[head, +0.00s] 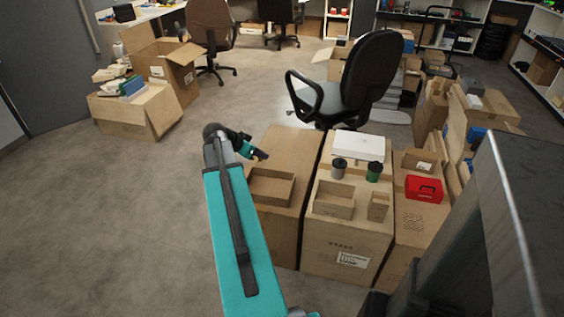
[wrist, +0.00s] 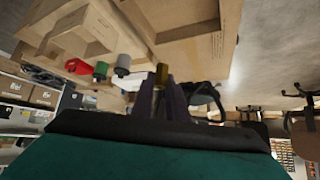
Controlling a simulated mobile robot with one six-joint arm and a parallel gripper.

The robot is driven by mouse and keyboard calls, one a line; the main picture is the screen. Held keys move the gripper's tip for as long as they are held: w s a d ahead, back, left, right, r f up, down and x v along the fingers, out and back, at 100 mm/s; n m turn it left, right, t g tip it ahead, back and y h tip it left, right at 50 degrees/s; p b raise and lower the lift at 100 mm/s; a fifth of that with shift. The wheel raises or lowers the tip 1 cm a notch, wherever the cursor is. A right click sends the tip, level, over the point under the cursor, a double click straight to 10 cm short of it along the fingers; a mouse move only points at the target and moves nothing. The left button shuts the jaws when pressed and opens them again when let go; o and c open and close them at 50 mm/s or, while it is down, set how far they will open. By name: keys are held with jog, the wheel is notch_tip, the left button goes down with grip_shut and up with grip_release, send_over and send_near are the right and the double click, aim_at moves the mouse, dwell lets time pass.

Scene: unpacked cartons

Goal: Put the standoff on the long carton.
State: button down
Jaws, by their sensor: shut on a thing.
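My gripper (head: 261,155) is at the end of my teal arm, at the left edge of the left carton's top in the head view. In the wrist view my gripper (wrist: 169,100) is shut on a small brass-coloured standoff (wrist: 161,74), which sticks out past the fingertips. The standoff is too small to make out in the head view. Three brown cartons stand side by side: a left one (head: 292,146), a middle one (head: 346,232) and a right one (head: 405,235). I cannot tell for certain which is the long carton; the left one's bare far top looks long.
An open shallow box (head: 271,187) sits on the left carton's near part. The middle carton bears a white box (head: 358,146), a grey cup (head: 339,168), a green cup (head: 374,171) and small open boxes. A red case (head: 424,188) is on the right carton. A black chair (head: 362,80) stands behind.

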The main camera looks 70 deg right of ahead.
jog(key=w+a+r+n+t, duration=0.2)
jog(key=w+a+r+n, duration=0.15)
jog(key=w+a, duration=0.55)
jog(key=w+a+r+n+t, duration=0.3)
jog(key=w+a+r, duration=0.2)
jog(key=w+a, duration=0.4)
jog(key=w+a+r+n+t, duration=0.25)
jog(key=w+a+r, duration=0.25)
jog(key=w+a, duration=0.45)
jog(key=w+a+r+n+t+y, duration=0.1)
jog(key=w+a+r+n+y, duration=0.1)
jog(key=a, duration=1)
jog(key=w+a+r+n+t+y, duration=0.2)
jog(key=a+r, duration=0.4)
jog(key=a, duration=0.5)
jog(key=w+a+r+n+t+y, duration=0.1)
jog(key=w+a+r+n, duration=0.2)
jog(key=a, duration=0.9)
jog(key=r+n, duration=0.1)
jog(key=n, duration=0.2)
jog(key=shift+w+a+r+y, duration=0.2)
jog(key=shift+w+a+y, duration=0.05)
jog(key=shift+a+y, duration=0.15)
jog(key=shift+d+t, duration=0.1)
jog(key=shift+t, duration=0.15)
